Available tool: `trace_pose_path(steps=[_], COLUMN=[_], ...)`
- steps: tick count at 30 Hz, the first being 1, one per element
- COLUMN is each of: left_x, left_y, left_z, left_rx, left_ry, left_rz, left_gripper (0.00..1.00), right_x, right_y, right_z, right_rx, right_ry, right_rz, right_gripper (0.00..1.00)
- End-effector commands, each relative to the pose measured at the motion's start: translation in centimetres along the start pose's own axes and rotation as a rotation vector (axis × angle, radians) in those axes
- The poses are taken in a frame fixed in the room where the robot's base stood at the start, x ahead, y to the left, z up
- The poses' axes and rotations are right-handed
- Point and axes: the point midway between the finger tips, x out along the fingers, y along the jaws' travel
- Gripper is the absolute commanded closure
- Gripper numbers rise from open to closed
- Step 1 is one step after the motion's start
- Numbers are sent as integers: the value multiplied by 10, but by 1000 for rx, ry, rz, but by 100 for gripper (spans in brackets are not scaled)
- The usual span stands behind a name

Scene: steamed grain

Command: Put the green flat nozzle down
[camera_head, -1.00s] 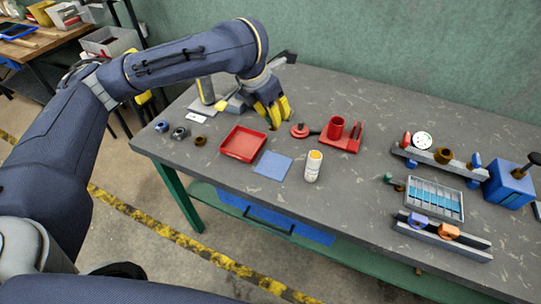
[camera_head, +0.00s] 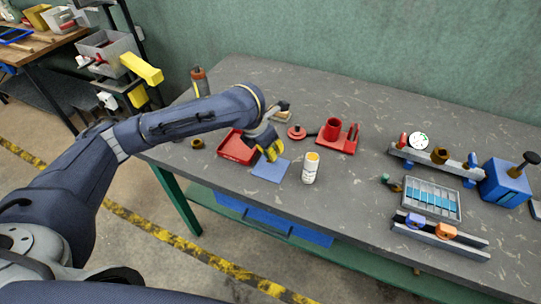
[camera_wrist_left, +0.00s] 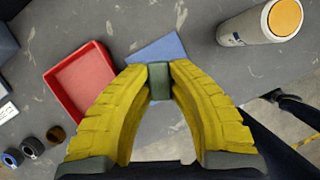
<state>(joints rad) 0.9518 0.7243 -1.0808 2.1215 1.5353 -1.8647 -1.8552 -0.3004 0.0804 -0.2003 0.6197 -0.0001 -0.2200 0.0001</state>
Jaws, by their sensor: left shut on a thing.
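My left gripper (camera_head: 274,156) is over the table between the red tray and the blue square mat. It also shows in the left wrist view (camera_wrist_left: 160,80), where its yellow fingers are shut on a small dark green piece, the green flat nozzle (camera_wrist_left: 160,88). The nozzle is at the fingertips, in front of the near edge of the blue mat (camera_head: 268,172). The mat shows beyond it in the left wrist view (camera_wrist_left: 158,48). I cannot tell the gap to the surface. In the head view the nozzle is hidden by the fingers. My right gripper is out of view.
The red tray (camera_head: 232,149) looks empty and lies left of the mat. A red holder (camera_head: 338,138) is behind. Several ring-shaped parts (camera_wrist_left: 32,147) lie left of the tray. The table's front edge is close.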

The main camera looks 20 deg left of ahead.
Motion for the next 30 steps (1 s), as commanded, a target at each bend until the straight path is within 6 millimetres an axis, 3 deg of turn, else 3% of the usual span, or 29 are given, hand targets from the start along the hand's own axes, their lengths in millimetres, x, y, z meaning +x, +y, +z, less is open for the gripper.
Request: trace_pose_path(steps=[9,23,24,28,30], left_x=[27,30,31,30,30], left_y=[-1,0,0,0,0], left_z=[-12,-13,-13,-13,-13], left_rx=[-1,0,0,0,0], left_ry=[1,1,1,1,1], left_rz=[-3,0,0,0,0], left_gripper=[100,100,78,63,60], right_x=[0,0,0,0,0], right_y=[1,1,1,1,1], right_z=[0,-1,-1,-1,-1], right_rx=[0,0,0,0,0], right_ry=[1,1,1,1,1], right_rz=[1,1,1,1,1], right_gripper=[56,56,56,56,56])
